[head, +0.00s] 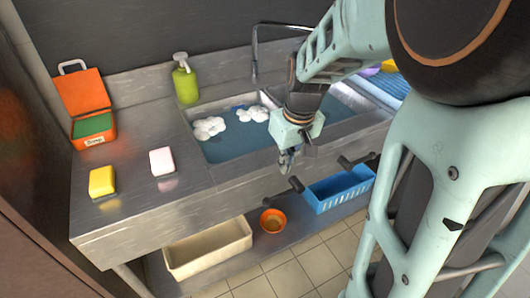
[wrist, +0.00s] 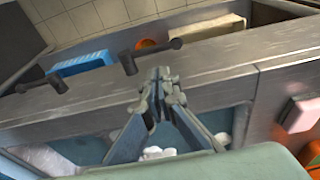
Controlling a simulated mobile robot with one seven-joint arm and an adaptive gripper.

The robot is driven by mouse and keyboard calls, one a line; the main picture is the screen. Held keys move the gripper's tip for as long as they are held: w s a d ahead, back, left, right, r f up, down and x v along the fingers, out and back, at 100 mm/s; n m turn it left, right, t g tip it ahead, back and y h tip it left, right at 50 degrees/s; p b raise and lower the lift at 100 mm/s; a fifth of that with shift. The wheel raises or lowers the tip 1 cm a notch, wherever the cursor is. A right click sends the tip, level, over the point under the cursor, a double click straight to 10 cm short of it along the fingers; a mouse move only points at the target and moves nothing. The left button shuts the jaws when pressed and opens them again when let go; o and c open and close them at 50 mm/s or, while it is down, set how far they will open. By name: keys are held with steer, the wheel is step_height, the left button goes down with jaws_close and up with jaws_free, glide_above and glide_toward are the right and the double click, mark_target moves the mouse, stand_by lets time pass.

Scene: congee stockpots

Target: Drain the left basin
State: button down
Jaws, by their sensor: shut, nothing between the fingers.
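The left basin (head: 225,150) holds bluish water with white foam on it. A dark lever (head: 296,184) sticks out from the front panel below this basin; it also shows in the wrist view (wrist: 129,63). A second dark lever (head: 346,163) sits further right, below the right basin (head: 345,98). My gripper (head: 285,165) is shut and empty, above the front edge of the left basin, a little above and behind its lever and apart from it. In the wrist view, my fingertips (wrist: 160,74) overlap the sink's front rim in the picture. The drain of the left basin is not visible.
A pink-white sponge (head: 162,161), a yellow sponge (head: 102,182) and an orange box (head: 93,128) stand on the left counter. A green soap bottle (head: 185,80) and a faucet (head: 254,60) are behind. Below are a blue basket (head: 340,191), orange bowl (head: 272,221) and cream bin (head: 208,247).

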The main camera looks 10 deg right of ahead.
mark_target(277, 196)
steer(key=w+f, duration=0.1)
steer(key=f, duration=0.8)
steer(key=w+f+b, duration=0.1)
steer(key=f, duration=0.3)
steer(key=shift+w+a+f, duration=0.35)
